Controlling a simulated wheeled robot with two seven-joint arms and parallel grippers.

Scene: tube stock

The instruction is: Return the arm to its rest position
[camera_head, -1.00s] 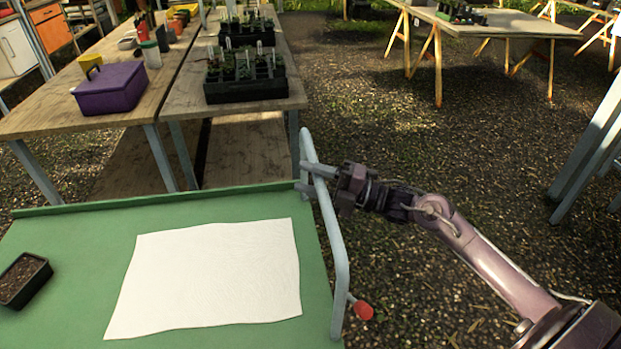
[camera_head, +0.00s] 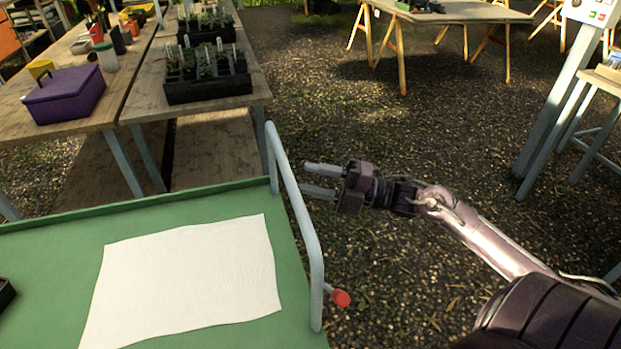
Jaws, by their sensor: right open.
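My right gripper (camera_head: 318,181) is open and empty, its two pale fingers pointing left. It is just right of the grey handle bar (camera_head: 305,223) of the green cart top (camera_head: 230,205), with a small gap between the fingertips and the bar. My right arm (camera_head: 475,236) reaches in from the lower right over the gravel. My left gripper is not in view.
A white sheet (camera_head: 185,275) lies on the green top. A red knob (camera_head: 341,298) sticks out below the bar. Wooden tables behind hold a purple box (camera_head: 66,94) and a black plant tray (camera_head: 208,90). Gravel ground (camera_head: 420,140) on the right is clear.

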